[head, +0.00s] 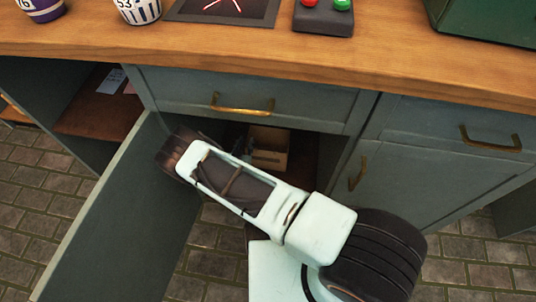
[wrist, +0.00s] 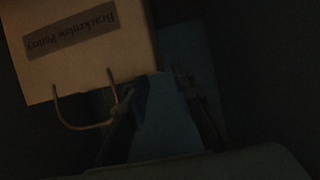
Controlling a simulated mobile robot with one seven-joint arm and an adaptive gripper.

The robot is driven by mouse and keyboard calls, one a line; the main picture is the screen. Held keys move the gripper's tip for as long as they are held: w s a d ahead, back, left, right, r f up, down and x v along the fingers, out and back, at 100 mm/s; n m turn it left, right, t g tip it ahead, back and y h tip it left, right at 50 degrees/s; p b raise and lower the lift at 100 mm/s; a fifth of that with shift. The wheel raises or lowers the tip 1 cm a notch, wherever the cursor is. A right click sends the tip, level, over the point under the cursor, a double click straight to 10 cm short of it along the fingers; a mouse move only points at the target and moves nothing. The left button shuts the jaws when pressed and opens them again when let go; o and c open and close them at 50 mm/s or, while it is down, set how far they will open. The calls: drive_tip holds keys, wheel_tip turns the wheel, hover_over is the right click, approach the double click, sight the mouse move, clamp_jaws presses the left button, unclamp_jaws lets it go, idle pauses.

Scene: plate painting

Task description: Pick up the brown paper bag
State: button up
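The brown paper bag (wrist: 82,48) fills the upper left of the dim wrist view. It has a dark label with upside-down lettering and a thin looped handle (wrist: 82,124) pointing down toward my gripper. My gripper (wrist: 158,85) has its two fingers apart, with a bluish surface visible between them. The left finger is close to the handle; I cannot tell whether they touch. In the head view a tan, box-like shape (head: 268,150) inside the lower cabinet appears to be the bag. My gripper there is mostly hidden behind my arm and in shadow.
The cabinet door (head: 125,225) stands open to the left of my arm. A closed drawer (head: 285,97) and the wooden counter (head: 300,55) are above the opening. A closed cabinet door (head: 415,185) is at the right. The cabinet interior is dark.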

drive_tip(key=b+x, duration=0.2)
drive_tip(key=x, duration=0.2)
drive_tip(key=shift+s+a+f, duration=0.1)
drive_tip(key=shift+f, duration=0.05)
drive_tip(key=shift+w+f, duration=0.1)
drive_tip(key=shift+w, duration=0.4)
drive_tip(key=shift+c, duration=0.3)
clamp_jaws()
